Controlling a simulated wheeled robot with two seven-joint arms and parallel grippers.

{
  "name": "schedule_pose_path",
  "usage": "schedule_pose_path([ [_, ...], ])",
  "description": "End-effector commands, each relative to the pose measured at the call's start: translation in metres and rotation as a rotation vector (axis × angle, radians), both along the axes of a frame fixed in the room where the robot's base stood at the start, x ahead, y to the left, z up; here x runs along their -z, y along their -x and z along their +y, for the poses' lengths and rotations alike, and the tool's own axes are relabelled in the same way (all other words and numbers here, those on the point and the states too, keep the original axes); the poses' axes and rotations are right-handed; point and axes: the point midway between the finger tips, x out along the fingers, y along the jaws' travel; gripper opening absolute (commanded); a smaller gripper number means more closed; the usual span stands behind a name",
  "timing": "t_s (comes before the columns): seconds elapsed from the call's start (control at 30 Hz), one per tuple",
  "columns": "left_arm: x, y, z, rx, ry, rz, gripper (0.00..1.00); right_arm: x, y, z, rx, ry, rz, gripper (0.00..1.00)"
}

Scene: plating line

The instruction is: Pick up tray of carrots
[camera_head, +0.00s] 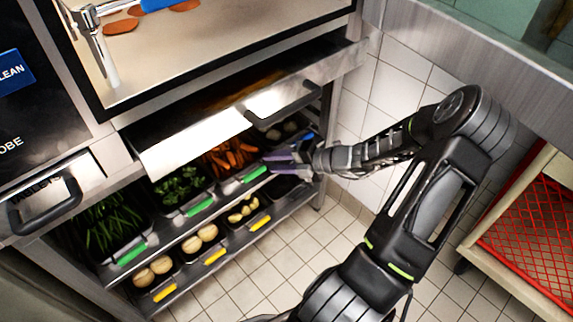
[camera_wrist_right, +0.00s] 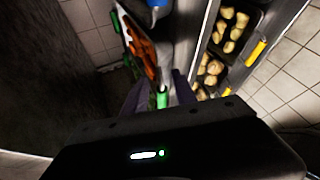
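The tray of carrots (camera_head: 217,172) sits on the upper shelf under the counter, filled with orange carrots (camera_head: 232,158) and with a green front tab (camera_head: 255,174). My right gripper (camera_head: 272,161) reaches in from the right, its fingers close to that tab. In the right wrist view the carrots (camera_wrist_right: 142,48) show beyond the fingers, and the green tab (camera_wrist_right: 162,98) shows between them. The fingers stand apart, with a gap beside the tab; I cannot tell whether either touches it. My left gripper is not in view.
Trays of greens (camera_head: 180,188) and long green stalks (camera_head: 108,222) stand left of the carrots. A lower shelf holds yellow-tabbed trays of potato-like food (camera_head: 200,238). An open drawer (camera_head: 195,145) with a handle overhangs the shelf. Tiled floor (camera_head: 285,255) is clear; a red-mesh rack (camera_head: 530,235) stands right.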

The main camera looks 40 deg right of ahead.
Motion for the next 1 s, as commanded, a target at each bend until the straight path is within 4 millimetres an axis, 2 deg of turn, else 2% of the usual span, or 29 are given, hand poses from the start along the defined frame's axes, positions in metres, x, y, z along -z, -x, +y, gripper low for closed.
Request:
schedule_pose_path([
  [0.03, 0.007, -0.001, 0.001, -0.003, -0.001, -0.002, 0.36, 0.006, -0.006, 0.004, -0.001, -0.001, -0.002, 0.33],
  [0.2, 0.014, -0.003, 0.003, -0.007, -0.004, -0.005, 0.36, 0.013, -0.021, 0.011, -0.001, 0.0, -0.001, 0.33],
  [0.57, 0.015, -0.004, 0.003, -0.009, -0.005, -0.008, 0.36, 0.013, -0.026, 0.013, 0.0, 0.0, 0.001, 0.33],
  [1.0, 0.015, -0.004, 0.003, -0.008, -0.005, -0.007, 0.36, 0.013, -0.026, 0.013, 0.0, 0.0, 0.001, 0.0],
])
